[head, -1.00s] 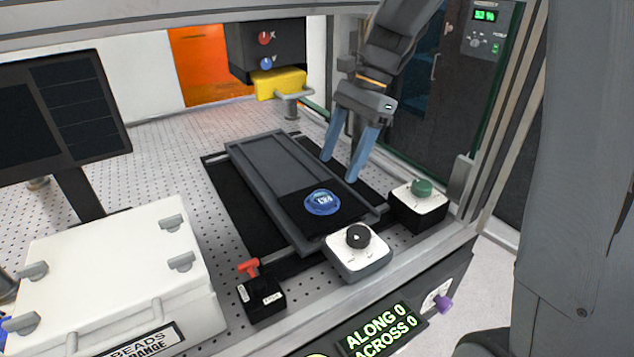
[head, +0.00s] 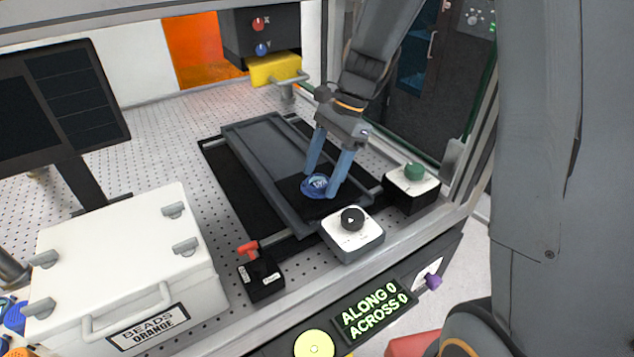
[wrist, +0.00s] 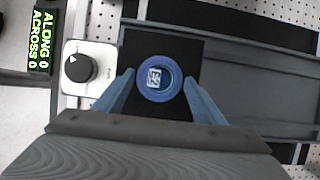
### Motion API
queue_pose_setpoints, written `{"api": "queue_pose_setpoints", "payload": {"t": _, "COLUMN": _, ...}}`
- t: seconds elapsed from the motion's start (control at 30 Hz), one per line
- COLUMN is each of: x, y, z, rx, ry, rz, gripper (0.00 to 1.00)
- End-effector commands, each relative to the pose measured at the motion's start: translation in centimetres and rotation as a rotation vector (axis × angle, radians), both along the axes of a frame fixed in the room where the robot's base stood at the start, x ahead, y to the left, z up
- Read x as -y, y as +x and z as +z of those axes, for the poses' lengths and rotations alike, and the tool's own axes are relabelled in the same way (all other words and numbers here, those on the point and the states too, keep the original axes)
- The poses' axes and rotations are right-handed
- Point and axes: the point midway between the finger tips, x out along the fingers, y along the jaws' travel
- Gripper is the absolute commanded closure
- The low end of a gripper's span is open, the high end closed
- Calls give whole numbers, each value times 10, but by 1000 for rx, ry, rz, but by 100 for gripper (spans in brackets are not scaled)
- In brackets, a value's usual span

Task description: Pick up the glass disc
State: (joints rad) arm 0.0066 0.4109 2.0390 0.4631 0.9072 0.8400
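In the wrist view the disc (wrist: 158,78) sits just ahead of and between the open fingertips (wrist: 158,84), with a gap visible on each side. I cannot tell the exact height of the fingertips above the pad.
A white box with a black knob (head: 352,238) stands just in front of the stage. A box with a green button (head: 412,187) is to the right, and a red-handled switch (head: 260,276) at front left. A white bead case (head: 125,265) fills the left. A yellow block (head: 274,69) hangs behind.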

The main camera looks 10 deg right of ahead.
Motion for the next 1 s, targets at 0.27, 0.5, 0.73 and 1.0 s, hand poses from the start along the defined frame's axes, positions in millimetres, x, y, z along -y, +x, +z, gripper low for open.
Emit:
{"api": "queue_pose_setpoints", "payload": {"t": 0.27, "x": 0, "y": 0, "z": 0, "rx": 0, "ry": 0, "rz": 0, "gripper": 81}}
{"api": "queue_pose_setpoints", "payload": {"t": 0.5, "x": 0, "y": 0, "z": 2, "rx": 1, "ry": 0, "rz": 0, "gripper": 82}}
{"api": "queue_pose_setpoints", "payload": {"t": 0.73, "x": 0, "y": 1, "z": 27, "rx": 6, "ry": -1, "rz": 0, "gripper": 82}}
{"api": "queue_pose_setpoints", "payload": {"t": 1.0, "x": 0, "y": 1, "z": 78, "rx": 5, "ry": 0, "rz": 0, "gripper": 82}}
